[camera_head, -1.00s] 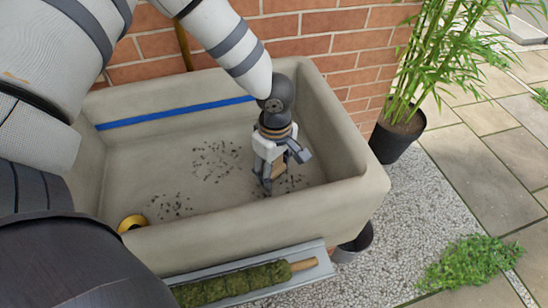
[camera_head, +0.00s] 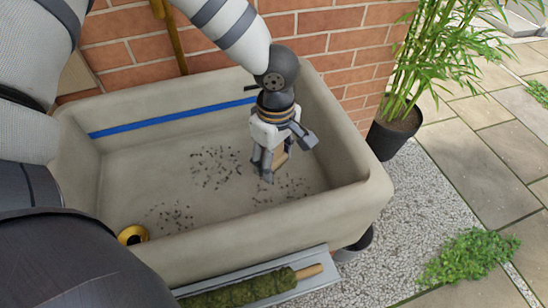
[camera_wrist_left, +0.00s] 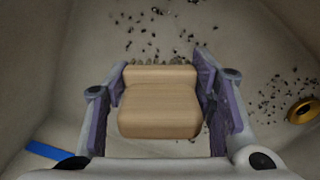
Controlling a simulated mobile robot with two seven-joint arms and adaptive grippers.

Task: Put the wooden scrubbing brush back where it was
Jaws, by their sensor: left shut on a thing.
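The wooden scrubbing brush (camera_wrist_left: 160,103) is a pale wood block with bristles just showing at its far edge. My left gripper (camera_wrist_left: 162,95) is shut on it, with a finger on each side in the left wrist view. In the head view my left gripper (camera_head: 270,172) points down inside the stone trough, over its right part, and only a bit of the brush (camera_head: 281,159) shows between the fingers. The brush appears held above the trough floor. My right gripper is not in view.
The trough (camera_head: 345,215) has high walls and dark crumbs (camera_head: 215,165) scattered on its floor. A blue strip (camera_head: 172,117) runs along the back wall. A yellow ring (camera_head: 133,235) lies front left. A mossy pole (camera_head: 245,290) lies outside the front. A potted bamboo (camera_head: 393,135) stands right.

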